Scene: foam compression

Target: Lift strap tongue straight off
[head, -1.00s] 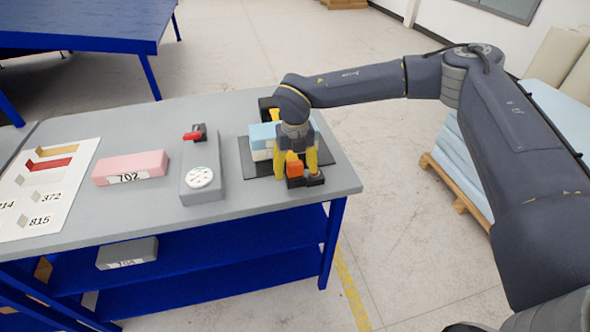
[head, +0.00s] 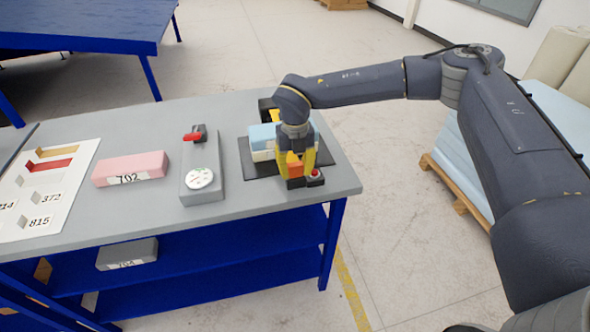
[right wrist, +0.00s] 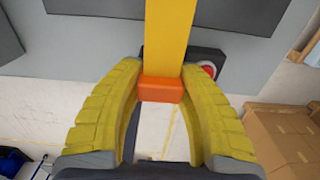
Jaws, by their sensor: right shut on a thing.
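The strap tongue is an orange block (head: 294,169) at the near end of a yellow strap; it also shows in the right wrist view (right wrist: 160,89). The yellow strap (right wrist: 169,35) runs away from it, over the light blue foam block (head: 262,133) on a black plate. My right gripper (head: 295,176) points down over the near side of the foam. Its yellow fingers are shut on the strap tongue, one at each side. A black block with a red button (head: 315,174) sits just beside the fingers. The gripper partly hides the strap and foam. My left gripper is out of view.
The black plate (head: 247,165) lies near the right end of the grey table (head: 245,198). To the left stand a grey device (head: 203,160) with a red lever and round dial, a pink block marked 702 (head: 128,167), and a white chart (head: 38,200).

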